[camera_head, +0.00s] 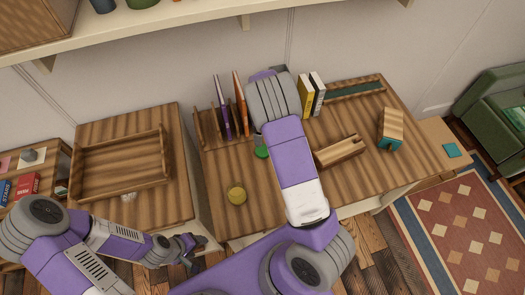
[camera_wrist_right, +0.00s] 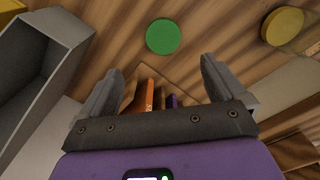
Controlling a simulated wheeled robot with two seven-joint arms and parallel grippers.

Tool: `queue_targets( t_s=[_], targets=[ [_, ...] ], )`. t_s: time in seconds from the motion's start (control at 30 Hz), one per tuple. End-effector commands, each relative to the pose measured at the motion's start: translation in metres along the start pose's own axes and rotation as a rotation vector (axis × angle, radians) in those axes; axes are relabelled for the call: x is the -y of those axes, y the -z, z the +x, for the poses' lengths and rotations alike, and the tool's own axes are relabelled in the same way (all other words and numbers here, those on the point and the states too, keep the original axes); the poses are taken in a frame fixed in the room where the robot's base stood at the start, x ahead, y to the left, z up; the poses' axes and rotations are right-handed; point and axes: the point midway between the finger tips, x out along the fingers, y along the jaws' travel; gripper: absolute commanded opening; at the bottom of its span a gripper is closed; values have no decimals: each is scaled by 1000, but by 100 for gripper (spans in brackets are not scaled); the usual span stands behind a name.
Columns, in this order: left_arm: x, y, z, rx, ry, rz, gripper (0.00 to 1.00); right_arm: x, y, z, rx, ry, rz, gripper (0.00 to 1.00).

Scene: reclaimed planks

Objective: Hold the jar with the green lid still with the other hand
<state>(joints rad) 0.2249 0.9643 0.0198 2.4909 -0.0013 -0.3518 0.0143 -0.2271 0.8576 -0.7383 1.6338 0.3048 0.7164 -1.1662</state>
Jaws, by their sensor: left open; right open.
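The jar with the green lid (camera_head: 262,152) stands on the wooden desk, partly covered by my right arm in the head view. In the right wrist view its round green lid (camera_wrist_right: 162,37) shows from above, just beyond the fingertips and between their lines. My right gripper (camera_wrist_right: 161,66) is open, with nothing between its fingers; in the head view it is hidden behind my arm. My left gripper (camera_head: 190,252) is open and empty, low in front of the gap between the two desks, well away from the jar.
A jar with a yellow lid (camera_head: 237,195) stands nearer the desk's front edge. Upright books (camera_head: 224,108) stand behind the green lid, with yellow and white books (camera_head: 309,95) to the right. A wooden holder (camera_head: 340,150) and a wooden block (camera_head: 390,127) lie right. A wooden tray (camera_head: 122,184) is left.

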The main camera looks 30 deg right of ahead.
Motion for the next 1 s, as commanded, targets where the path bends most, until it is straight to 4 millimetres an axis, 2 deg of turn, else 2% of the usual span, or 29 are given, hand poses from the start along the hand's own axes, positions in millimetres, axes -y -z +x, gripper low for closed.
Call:
queue_targets(
  t_s=[0.17, 0.4, 0.5, 0.9, 1.0],
  targets=[
    [0, 0, 1, 0, 0, 0, 62, 1, -1, 11, 3, 2, 0, 97],
    [2, 0, 6, 0, 0, 0, 62, 1, 0, 53, 4, 2, 0, 97],
    [2, 0, 7, 0, 0, 0, 62, 1, 0, 64, 2, 1, 0, 97],
    [2, 0, 7, 0, 0, 0, 62, 1, 1, 69, 0, 0, 0, 97],
    [3, 0, 7, 0, 0, 0, 62, 3, 2, 78, 2, 1, -1, 97]
  ],
)
